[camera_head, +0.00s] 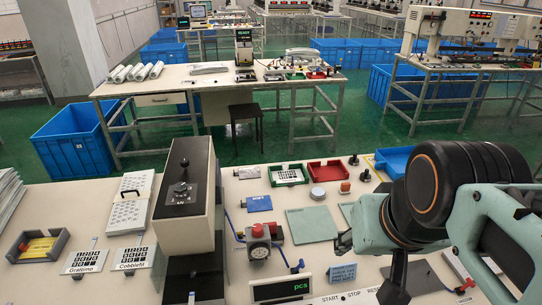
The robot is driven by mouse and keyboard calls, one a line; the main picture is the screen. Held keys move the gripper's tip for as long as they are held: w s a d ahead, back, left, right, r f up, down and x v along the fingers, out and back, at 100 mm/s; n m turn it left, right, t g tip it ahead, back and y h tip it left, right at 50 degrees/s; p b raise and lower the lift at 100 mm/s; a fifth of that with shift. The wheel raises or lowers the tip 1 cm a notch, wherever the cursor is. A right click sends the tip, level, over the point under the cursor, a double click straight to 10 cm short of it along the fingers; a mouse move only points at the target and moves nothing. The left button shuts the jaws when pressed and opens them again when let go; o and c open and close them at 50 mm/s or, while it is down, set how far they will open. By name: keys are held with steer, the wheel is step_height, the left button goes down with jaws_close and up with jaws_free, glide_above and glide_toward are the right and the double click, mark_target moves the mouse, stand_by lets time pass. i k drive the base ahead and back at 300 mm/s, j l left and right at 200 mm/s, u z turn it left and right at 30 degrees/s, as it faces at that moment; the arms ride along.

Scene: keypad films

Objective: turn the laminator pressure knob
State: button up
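A tall beige machine with a black top (187,160) stands left of the middle of the near bench, with a small dark knob (181,191) on its top. To its right is a grey regulator unit with a round gauge (257,251) and a red knob (260,230). I cannot tell for certain which knob is the pressure knob. My arm comes in from the right. A dark part of my gripper (343,241) shows at its left end, right of the regulator and apart from it. The rest of the gripper is hidden by the arm, so its opening is unclear.
A green-lit display (282,288) stands at the front. Printed keypad films (84,262) and a tray with yellow pieces (38,245) lie at left. A red tray (328,170) and green sheets (312,224) lie right of the regulator. The bench between regulator and gripper is mostly low and flat.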

mark_target(257, 230)
steer(key=u, duration=0.7)
steer(key=k+j+z, duration=0.3)
steer(key=j, duration=0.2)
steer(key=i, duration=0.05)
